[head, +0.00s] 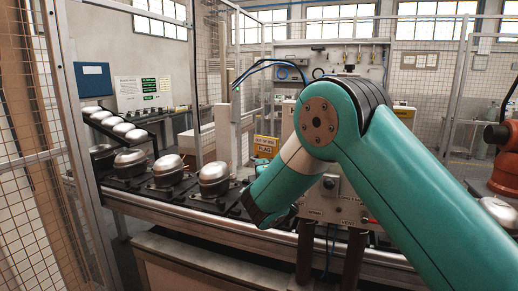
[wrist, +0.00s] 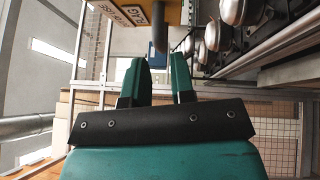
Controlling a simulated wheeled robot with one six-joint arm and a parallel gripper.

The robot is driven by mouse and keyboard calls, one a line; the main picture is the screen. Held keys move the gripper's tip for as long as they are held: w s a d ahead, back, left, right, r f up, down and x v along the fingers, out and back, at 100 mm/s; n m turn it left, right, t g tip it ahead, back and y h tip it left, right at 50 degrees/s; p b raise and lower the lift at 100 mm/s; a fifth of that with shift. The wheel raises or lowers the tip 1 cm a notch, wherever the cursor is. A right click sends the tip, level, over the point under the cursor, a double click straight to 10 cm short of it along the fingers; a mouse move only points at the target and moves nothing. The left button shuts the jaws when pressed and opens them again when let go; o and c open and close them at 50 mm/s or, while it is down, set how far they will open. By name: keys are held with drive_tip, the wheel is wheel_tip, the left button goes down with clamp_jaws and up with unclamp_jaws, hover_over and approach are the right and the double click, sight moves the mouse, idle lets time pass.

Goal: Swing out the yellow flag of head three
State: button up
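A yellow flag (head: 265,147) with dark lettering stands upright behind the row of pallets in the head view. In the wrist view a yellow flag (wrist: 126,12) shows at the top edge, its lettering upside down and partly cut off. A grey rounded peg (wrist: 160,30) is beside it. My gripper (wrist: 158,62) is open, its two green fingers apart with nothing between them. The peg is just beyond the fingertips, roughly in line with the gap, with no clear contact. The fingers are hidden in the head view. I cannot read which head the flag belongs to.
Several silver compressors (head: 214,179) sit on dark pallets along a rail (head: 180,212). A rack of silver domes (head: 122,128) is at the left. Mesh fencing (head: 40,150) stands at the near left.

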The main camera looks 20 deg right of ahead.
sight(262, 153)
drive_tip(key=w, duration=0.1)
drive_tip(key=w+p, duration=0.1)
drive_tip(key=w, duration=0.1)
drive_tip(key=w+p, duration=0.1)
drive_tip(key=w, duration=0.1)
drive_tip(key=shift+d+r, duration=0.2)
drive_tip(key=shift+r, duration=0.1)
clamp_jaws()
drive_tip(key=shift+a, duration=0.1)
